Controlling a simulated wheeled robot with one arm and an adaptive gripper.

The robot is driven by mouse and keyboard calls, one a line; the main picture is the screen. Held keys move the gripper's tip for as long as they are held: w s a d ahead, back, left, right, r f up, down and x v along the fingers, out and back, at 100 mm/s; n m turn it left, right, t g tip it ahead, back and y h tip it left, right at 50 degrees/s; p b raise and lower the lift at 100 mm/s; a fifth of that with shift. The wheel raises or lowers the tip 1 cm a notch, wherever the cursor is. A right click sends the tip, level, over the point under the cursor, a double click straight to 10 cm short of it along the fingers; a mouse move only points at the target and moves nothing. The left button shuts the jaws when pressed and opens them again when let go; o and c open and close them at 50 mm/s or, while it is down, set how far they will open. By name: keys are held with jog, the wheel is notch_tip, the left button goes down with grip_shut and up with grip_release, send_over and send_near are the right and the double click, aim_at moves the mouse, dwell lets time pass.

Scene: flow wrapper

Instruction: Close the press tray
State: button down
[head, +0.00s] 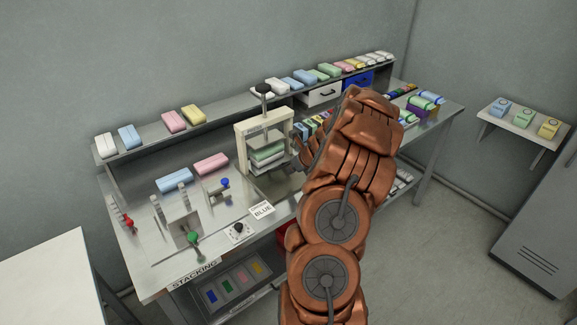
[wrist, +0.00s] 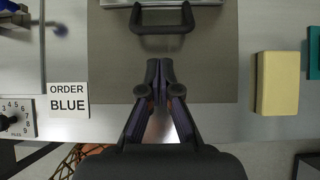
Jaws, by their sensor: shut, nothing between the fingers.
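The press (head: 240,148) is a cream frame with a black-knobbed screw on top, standing on the workbench. Green and pale soap-like blocks sit stacked inside it. In the wrist view the press tray's dark handle (wrist: 162,29) shows at the top, in front of a metal edge, over a flat grey-brown plate (wrist: 205,75). My gripper (wrist: 160,68) is shut and empty, over the plate on the near side of the handle and apart from it. In the head view my arm hides part of the press's right side, so how far the tray stands out is unclear.
An "ORDER BLUE" card (wrist: 69,102) and a numbered dial (wrist: 16,118) lie left of the plate; a yellow block (wrist: 278,82) lies to its right. Blue (head: 174,180) and pink (head: 211,164) blocks lie left of the press. A shelf (head: 150,142) runs behind.

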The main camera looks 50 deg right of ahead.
jog(key=shift+s+d+r+b, duration=0.15)
jog(key=shift+s+r+b, duration=0.15)
jog(key=shift+s+r, duration=0.4)
jog(key=shift+r, duration=0.05)
jog(key=b+v, duration=0.1)
jog(key=v, duration=0.7)
jog(key=shift+a+b, duration=0.35)
jog(key=shift+b, duration=0.05)
jog(key=shift+w+r, duration=0.1)
